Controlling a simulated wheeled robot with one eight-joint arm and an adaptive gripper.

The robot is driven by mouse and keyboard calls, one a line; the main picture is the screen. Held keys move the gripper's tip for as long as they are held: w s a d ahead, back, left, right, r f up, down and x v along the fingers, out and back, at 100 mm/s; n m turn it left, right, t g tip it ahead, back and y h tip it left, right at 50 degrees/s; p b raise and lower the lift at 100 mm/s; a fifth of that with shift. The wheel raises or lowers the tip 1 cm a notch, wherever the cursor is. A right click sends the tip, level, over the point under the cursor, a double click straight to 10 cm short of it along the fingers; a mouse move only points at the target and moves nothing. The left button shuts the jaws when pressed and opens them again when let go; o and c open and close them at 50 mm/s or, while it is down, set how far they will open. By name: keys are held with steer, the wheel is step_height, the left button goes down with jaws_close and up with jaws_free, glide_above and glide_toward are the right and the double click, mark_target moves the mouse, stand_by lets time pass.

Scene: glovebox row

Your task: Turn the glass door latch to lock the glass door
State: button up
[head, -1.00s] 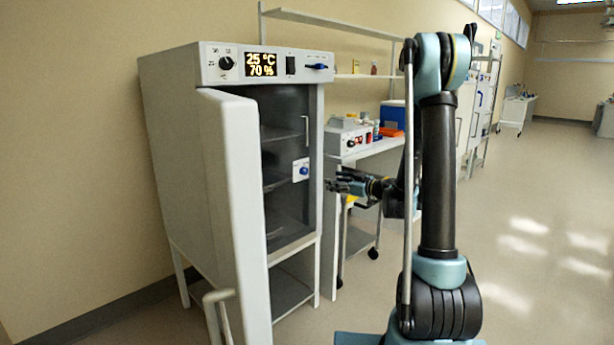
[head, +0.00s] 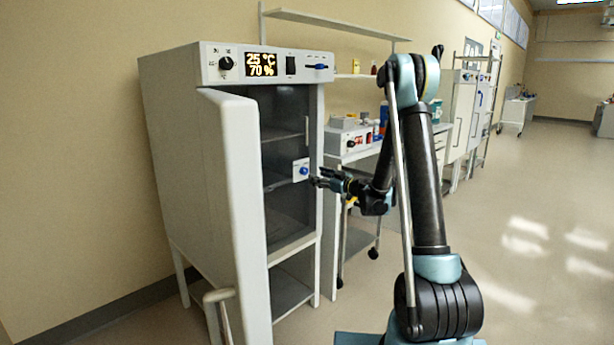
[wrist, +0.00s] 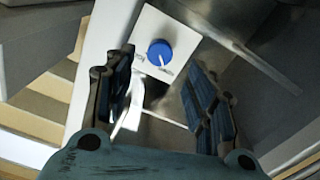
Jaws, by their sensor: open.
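The glass door latch (head: 304,171) is a round blue knob on a white plate, on the right side of the cabinet's glass door (head: 285,140). In the wrist view the blue knob (wrist: 160,52) has a white pointer line aimed down-right between small labels, one of which is partly readable as "unlock". My gripper (head: 316,181) is just right of the latch plate in the head view. In the wrist view my gripper (wrist: 163,85) is open and empty, its fingers either side of the space before the knob, which lies beyond the tips and apart from them.
The cabinet's thick outer door (head: 235,200) stands swung open at the left front. A display panel (head: 262,64) with switches tops the cabinet. A shelf trolley with instruments (head: 350,138) stands behind my arm. The floor at right is clear.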

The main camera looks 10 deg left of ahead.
mark_target(306, 172)
steer(key=x, duration=0.8)
steer(key=shift+c, duration=0.3)
steer(key=c, duration=1)
